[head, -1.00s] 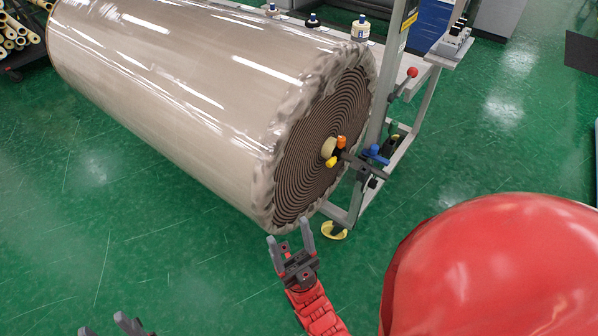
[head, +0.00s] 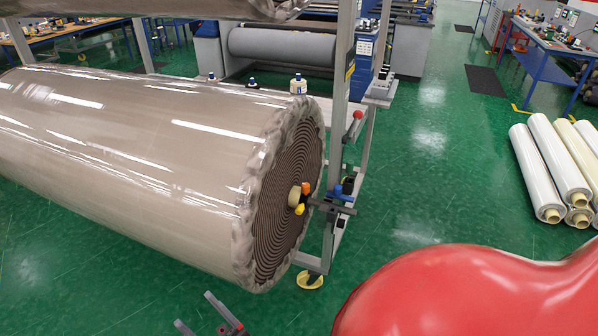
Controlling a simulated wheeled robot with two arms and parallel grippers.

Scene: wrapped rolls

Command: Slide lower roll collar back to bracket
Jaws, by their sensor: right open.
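The lower roll (head: 130,150) is a large plastic-wrapped beige roll with a dark spiral end face. A pale core (head: 294,195) sticks out at its centre. The collar, with orange and yellow knobs (head: 303,198), sits against the core end on a dark shaft. The shaft runs right to the bracket with a blue knob (head: 340,191) on the grey upright, a short gap from the collar. My right gripper (head: 195,311) is open and empty at the bottom edge, well below and left of the collar; its body is mostly cut off. My left gripper is not in view.
An upper roll (head: 150,8) crosses the top left. The grey upright (head: 340,110) and a red-ball lever (head: 358,115) stand right of the roll end. A yellow foot (head: 310,281) is on the floor. Wrapped white rolls (head: 555,160) lie at right. Green floor is open between.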

